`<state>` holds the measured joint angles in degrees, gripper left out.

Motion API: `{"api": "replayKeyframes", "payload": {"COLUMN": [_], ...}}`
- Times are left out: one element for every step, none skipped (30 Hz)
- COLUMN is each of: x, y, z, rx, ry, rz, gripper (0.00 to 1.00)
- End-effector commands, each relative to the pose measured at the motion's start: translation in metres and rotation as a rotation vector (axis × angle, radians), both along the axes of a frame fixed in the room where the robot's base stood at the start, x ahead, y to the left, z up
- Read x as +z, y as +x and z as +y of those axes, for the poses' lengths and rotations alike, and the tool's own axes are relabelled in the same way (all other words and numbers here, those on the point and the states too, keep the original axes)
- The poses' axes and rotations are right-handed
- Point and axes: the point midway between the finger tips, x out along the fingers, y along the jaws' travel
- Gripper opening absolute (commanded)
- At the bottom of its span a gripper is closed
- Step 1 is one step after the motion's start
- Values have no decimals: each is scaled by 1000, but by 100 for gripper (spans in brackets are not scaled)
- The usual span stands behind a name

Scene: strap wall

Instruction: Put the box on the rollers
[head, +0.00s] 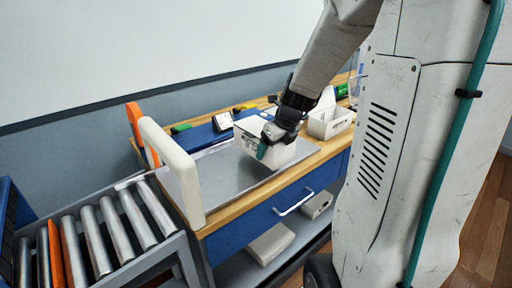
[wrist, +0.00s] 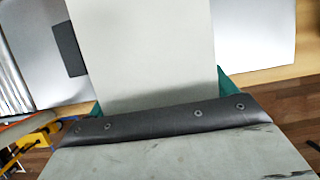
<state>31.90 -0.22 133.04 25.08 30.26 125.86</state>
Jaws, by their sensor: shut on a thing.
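A white box (head: 262,147) is in my gripper (head: 272,137) above the metal plate on the bench in the head view. The gripper is shut on it, with a teal finger pad against its near side. In the wrist view the box (wrist: 150,50) fills the upper middle as a pale flat face, with teal pads (wrist: 225,84) at its lower edges. I cannot tell whether its underside touches the plate. The rollers (head: 112,228) are metal cylinders on a conveyor frame at the lower left, apart from the box.
A white upright panel (head: 172,170) and an orange one (head: 136,122) stand at the bench's left end, between box and rollers. Bare metal plate (head: 225,185) lies left of the box. A white bin (head: 328,123) stands to the right.

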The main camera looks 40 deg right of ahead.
Motion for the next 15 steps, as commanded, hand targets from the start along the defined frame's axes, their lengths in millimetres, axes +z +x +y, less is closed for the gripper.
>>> {"api": "replayKeyframes", "payload": {"x": [-2,-3,-3,-3,-4,-4,-4,-4,-5,-6,-7,-11,-14,-18,-24], "y": [13,19,27,31,35,39,42,43,45,45,45,45,45,44,44], "z": [-3,-4,-7,-8,-9,-10,-11,-12,-12,-13,-13,-13,-13,-13,-14], "rx": [1,2,0,-1,-1,-2,-2,-2,-3,-3,-4,-4,-4,-5,-5], "ry": [0,1,1,1,2,1,1,1,1,1,2,3,3,2,3], "rz": [1,1,0,0,0,-1,0,0,0,0,1,1,2,2,3], "gripper": [59,59,59,59,59,59,59,59,59,59,59,59,59,59,59]}}
